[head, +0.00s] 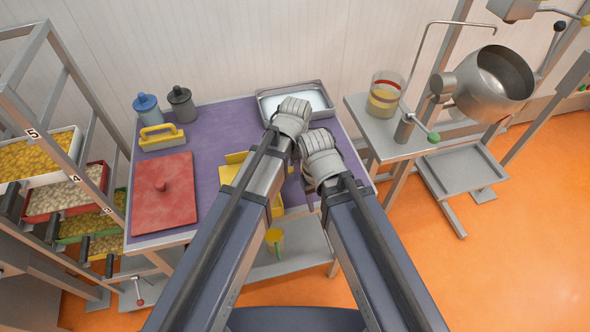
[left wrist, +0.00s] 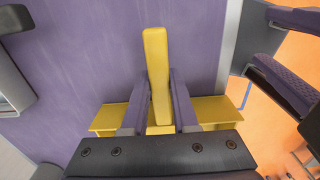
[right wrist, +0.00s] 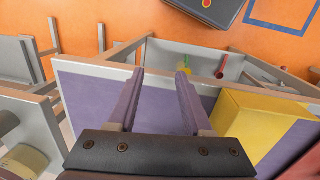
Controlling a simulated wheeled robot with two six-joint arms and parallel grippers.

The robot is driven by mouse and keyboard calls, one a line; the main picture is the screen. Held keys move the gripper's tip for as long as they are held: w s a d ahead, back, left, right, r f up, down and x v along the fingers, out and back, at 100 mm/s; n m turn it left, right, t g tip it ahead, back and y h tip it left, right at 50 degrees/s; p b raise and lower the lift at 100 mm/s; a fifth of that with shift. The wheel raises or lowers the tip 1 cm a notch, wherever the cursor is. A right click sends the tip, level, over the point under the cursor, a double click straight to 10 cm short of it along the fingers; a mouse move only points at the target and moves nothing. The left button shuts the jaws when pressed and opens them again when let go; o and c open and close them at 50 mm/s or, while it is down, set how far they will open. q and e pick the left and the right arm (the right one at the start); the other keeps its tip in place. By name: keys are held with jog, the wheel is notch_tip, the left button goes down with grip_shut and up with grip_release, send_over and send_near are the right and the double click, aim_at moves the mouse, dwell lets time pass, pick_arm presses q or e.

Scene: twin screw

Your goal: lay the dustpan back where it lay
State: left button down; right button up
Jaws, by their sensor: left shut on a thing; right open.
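The yellow dustpan (head: 232,170) is over the front right part of the purple-topped table (head: 215,130), partly hidden by my left arm in the head view. In the left wrist view its upright handle (left wrist: 157,45) stands between the fingers of my left gripper (left wrist: 158,75), which is shut on it. The pan's wide part shows behind the fingers on both sides. I cannot tell whether the pan touches the table. My right gripper (right wrist: 160,73) is open and empty near the table's edge. The dustpan (right wrist: 262,125) shows to its right in the right wrist view.
A red board with a knob (head: 165,205) lies on the table's left. Behind it are a yellow-handled block (head: 162,140), a blue bottle (head: 148,110) and a dark bottle (head: 182,105). A metal tray (head: 262,104) is at the back right. Purple surface is clear mid-table.

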pick_arm(q)
jog(key=shift+f, duration=0.25)
jog(key=c, duration=0.7)
grip_release()
jog(key=shift+r, duration=0.1)
notch_tip(320, 180, up, 12)
jog(key=p, duration=1.2)
jog(key=shift+r, duration=0.15)
